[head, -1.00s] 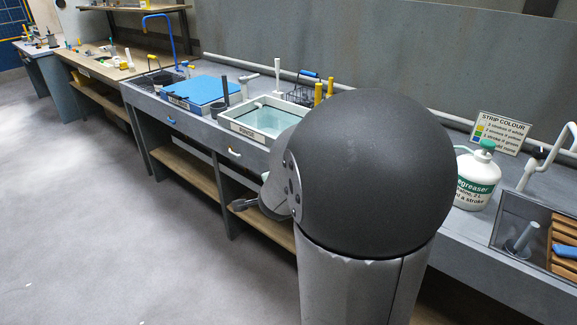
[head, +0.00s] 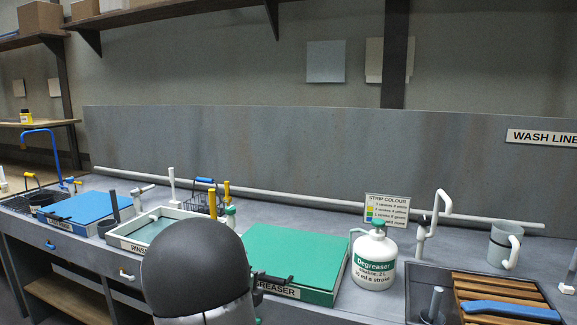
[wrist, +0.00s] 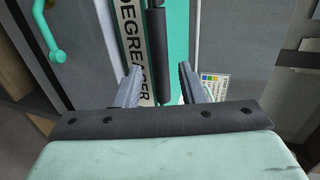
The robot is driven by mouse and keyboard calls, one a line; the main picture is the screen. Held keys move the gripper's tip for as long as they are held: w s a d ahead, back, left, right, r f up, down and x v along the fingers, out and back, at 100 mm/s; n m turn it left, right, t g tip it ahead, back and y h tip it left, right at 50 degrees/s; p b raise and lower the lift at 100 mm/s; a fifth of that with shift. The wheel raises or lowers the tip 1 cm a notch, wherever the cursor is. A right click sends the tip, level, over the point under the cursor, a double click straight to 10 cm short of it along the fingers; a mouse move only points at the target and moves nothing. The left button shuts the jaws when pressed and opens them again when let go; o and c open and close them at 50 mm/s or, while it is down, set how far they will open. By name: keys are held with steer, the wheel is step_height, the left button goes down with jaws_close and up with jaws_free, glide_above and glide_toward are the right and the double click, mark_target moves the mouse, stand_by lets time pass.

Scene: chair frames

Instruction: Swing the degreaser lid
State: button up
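The degreaser lid (head: 297,252) is a flat green panel, lying closed on its tank in the head view. A dark bar handle (head: 272,279) runs along its front edge, above the DEGREASER label (head: 280,289). In the wrist view the green lid (wrist: 178,45) and label (wrist: 133,50) fill the top middle. My gripper (wrist: 160,70) is open, with its fingers on either side of the dark handle. Gaps show between the handle and both fingers. In the head view my arm's dark rounded joint hides the lid's lower left corner and most of the gripper.
A white degreaser jug (head: 374,262) stands close to the lid's right. A strip colour sign (head: 387,209) is behind it. The rinse tank (head: 150,228) and a blue lid (head: 80,207) are to the left. A sink with a wooden rack (head: 500,292) is at the right.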

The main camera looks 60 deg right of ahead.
mark_target(263, 279)
steer(key=x, duration=0.4)
steer(key=shift+c, duration=0.3)
steer(key=shift+a, duration=0.1)
jaws_close()
steer(key=shift+w+d+r+p, duration=0.15)
steer(key=shift+r+p, duration=0.65)
steer(key=shift+r, duration=0.55)
steer(key=shift+s+d+r+p, duration=0.15)
steer(key=shift+r+p, duration=0.6)
steer(key=shift+r, duration=0.55)
steer(key=shift+w+d+r+p, duration=0.2)
steer(key=shift+r+p, duration=0.6)
steer(key=shift+r, duration=0.55)
steer(key=shift+d+r, duration=0.1)
steer(key=shift+r, duration=0.05)
steer(key=d+r+p, duration=0.3)
steer(key=r+p, duration=0.2)
steer(key=r, duration=0.2)
steer(key=shift+w+r, duration=0.25)
steer(key=shift+w, duration=0.1)
steer(key=shift+d, duration=0.1)
